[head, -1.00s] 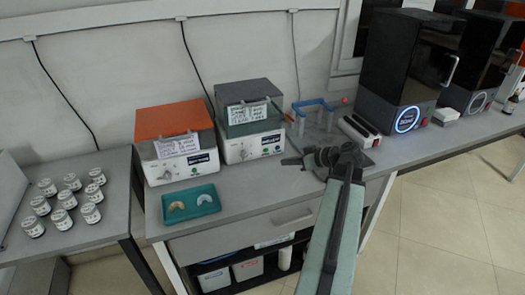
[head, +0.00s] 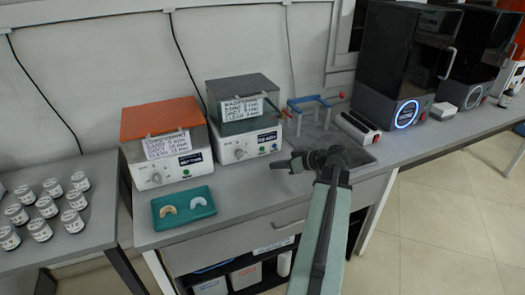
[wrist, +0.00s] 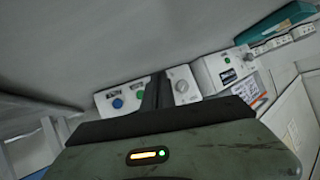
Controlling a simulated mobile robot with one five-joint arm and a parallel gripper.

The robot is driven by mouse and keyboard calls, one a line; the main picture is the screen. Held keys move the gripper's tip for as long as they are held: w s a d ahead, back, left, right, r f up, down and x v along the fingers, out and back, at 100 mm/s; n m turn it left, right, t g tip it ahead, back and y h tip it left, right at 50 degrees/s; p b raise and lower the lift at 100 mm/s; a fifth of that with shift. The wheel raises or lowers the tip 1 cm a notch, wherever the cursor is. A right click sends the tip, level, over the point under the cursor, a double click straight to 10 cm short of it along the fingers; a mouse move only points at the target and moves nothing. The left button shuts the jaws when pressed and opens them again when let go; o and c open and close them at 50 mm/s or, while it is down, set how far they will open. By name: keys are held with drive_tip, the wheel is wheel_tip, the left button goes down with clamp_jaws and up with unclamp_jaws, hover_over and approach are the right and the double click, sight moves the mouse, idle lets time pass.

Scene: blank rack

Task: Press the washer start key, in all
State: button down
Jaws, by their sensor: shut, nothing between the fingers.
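Two white machines stand side by side on the bench: one with an orange lid (head: 160,118) and one with a grey lid (head: 240,92). Each has a dial and small keys on its front; I cannot read which is the washer. The grey-lidded machine's front shows a green key (wrist: 140,94) and a blue key (wrist: 118,103) in the wrist view, left of my fingers. My gripper (head: 278,164) is shut and empty, in front of the grey-lidded machine's right side and visibly apart from it. In the wrist view its fingers (wrist: 158,88) hide part of that panel.
A teal tray (head: 184,207) with two dental models lies in front of the orange-lidded machine. A metal tray (head: 345,142) and a blue-handled rack (head: 310,101) stand to the right. Several jars fill the left bench. Handwritten notes hang on both machine lids.

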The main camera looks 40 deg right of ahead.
drive_tip(key=w+d, duration=0.1)
drive_tip(key=w, duration=0.1)
drive_tip(key=w+d, duration=0.1)
drive_tip(key=w, duration=0.2)
drive_tip(key=w+d, duration=0.1)
drive_tip(key=w, duration=0.1)
drive_tip(key=shift+w, duration=0.15)
drive_tip(key=shift+w, duration=0.1)
idle(1.7)
drive_tip(key=shift+w+d, duration=0.15)
drive_tip(key=shift+w, duration=0.05)
drive_tip(key=shift+w+d, duration=0.15)
drive_tip(key=shift+w, duration=0.25)
idle(0.6)
idle(0.3)
drive_tip(key=shift+s+a, duration=0.3)
drive_tip(key=shift+s, duration=0.45)
drive_tip(key=shift+s, duration=0.1)
drive_tip(key=shift+s+a, duration=0.3)
drive_tip(key=shift+s, duration=0.45)
drive_tip(key=shift+s+a, duration=0.35)
drive_tip(key=shift+s, duration=0.4)
drive_tip(key=shift+s+a, duration=0.3)
drive_tip(key=shift+s, duration=0.45)
